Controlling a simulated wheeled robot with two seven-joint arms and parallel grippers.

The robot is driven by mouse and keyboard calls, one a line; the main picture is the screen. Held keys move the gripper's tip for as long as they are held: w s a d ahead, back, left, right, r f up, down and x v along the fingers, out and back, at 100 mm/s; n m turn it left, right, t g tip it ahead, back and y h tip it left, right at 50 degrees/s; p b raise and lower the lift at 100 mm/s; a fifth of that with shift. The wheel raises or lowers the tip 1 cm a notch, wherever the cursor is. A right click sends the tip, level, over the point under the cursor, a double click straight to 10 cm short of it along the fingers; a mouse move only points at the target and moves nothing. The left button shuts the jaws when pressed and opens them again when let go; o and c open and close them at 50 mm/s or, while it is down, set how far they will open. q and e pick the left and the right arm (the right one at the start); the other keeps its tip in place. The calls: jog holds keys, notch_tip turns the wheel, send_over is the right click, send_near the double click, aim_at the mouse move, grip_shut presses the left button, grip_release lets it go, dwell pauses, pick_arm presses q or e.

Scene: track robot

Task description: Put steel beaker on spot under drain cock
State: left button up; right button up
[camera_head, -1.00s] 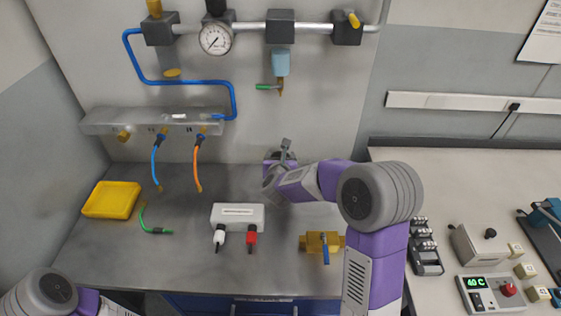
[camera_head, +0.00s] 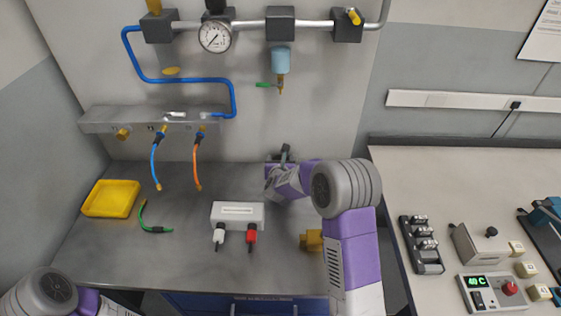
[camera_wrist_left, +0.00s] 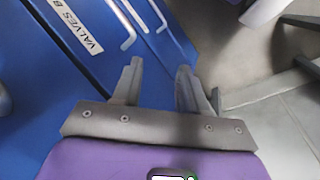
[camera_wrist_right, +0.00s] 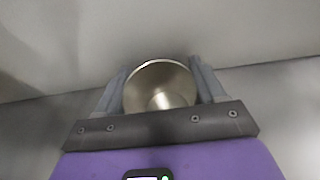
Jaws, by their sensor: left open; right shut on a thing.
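The steel beaker (camera_wrist_right: 160,88) shows in the right wrist view, open end toward the camera, looking empty. My right gripper (camera_head: 284,155) is shut on it, with a finger on each side, near the back wall. In the head view my arm mostly hides the beaker. The drain cock (camera_head: 280,86), with a green lever, hangs from a light blue bowl (camera_head: 280,61) on the wall pipe, above the right gripper. I cannot make out the spot under it. My left gripper (camera_wrist_left: 157,82) is open and empty in front of blue drawers.
A brass valve (camera_head: 311,241) is partly behind my right arm. A yellow tray (camera_head: 111,199) and green hose (camera_head: 152,228) lie left. Blue and orange hoses (camera_head: 197,165) hang from the manifold (camera_head: 100,119).

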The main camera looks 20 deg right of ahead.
jog(key=shift+f+b, duration=0.2)
jog(key=shift+b, duration=0.15)
jog(key=o, duration=1.1)
jog(key=shift+r, duration=0.1)
jog(key=shift+c, duration=0.2)
jog(key=shift+r+p, duration=0.15)
jog(key=shift+p, duration=0.2)
jog(key=shift+s+a+r, duration=0.15)
jog(key=shift+s+r, duration=0.05)
jog(key=shift+s, duration=0.05)
jog(key=v, duration=1.1)
jog(key=shift+s+f, duration=0.1)
jog(key=shift+s, duration=0.1)
